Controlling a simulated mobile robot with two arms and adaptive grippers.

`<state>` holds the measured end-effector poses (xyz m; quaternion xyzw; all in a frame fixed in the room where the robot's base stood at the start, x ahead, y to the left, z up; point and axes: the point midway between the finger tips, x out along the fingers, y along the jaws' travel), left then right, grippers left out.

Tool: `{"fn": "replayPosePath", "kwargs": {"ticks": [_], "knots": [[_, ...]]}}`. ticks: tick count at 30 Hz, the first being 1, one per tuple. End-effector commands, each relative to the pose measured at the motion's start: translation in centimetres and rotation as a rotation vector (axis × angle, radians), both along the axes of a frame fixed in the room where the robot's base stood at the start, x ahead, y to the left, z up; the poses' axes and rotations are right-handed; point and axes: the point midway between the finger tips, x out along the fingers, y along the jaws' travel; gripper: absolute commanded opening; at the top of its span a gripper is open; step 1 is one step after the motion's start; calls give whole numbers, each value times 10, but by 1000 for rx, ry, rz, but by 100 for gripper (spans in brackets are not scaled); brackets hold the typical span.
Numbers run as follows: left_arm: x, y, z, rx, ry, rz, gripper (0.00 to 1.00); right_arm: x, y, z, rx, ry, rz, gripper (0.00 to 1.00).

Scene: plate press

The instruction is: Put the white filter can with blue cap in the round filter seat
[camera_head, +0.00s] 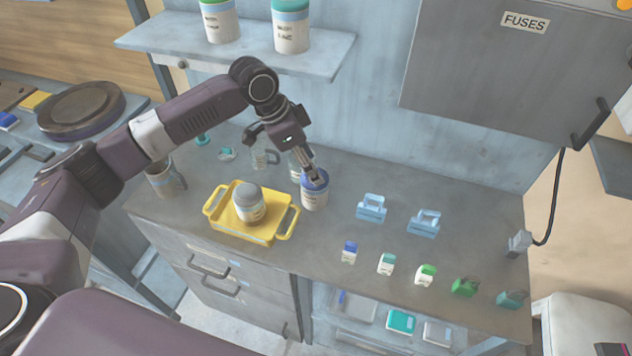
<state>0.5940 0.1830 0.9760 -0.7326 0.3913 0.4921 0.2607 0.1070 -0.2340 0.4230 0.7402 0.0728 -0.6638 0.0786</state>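A white can with a blue cap (314,196) stands on the grey bench top, right of the yellow tray. My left gripper (315,176) points down at its cap. The fingertips overlap the cap in the picture, and I cannot tell whether they are closed on it. A further container (296,165) is partly hidden behind my gripper. A dark round disc-shaped fixture (80,108) lies at the far left; I cannot tell whether it is the filter seat. My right gripper is out of view.
A mug (164,180) and a glass jar (262,158) stand near the tray. Two light-blue holders (371,207) and several small coloured parts (426,274) occupy the right side. A shelf (330,52) with two canisters and a fuse cabinet (480,70) overhang the bench.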

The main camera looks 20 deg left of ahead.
Motion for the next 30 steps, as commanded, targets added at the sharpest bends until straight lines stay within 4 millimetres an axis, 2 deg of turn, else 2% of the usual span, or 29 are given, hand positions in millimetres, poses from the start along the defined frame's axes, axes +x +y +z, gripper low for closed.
{"fn": "replayPosePath", "kwargs": {"ticks": [6,11,17,21,30], "knots": [[7,-12,-31,-2,3,0,53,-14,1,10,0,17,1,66],[9,-15,-42,-2,1,1,53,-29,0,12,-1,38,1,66],[10,-21,-66,-1,4,-1,53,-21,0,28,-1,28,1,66],[15,-27,-84,-3,1,1,53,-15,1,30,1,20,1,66],[16,-28,-91,-2,-1,1,53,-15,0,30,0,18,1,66]]}}
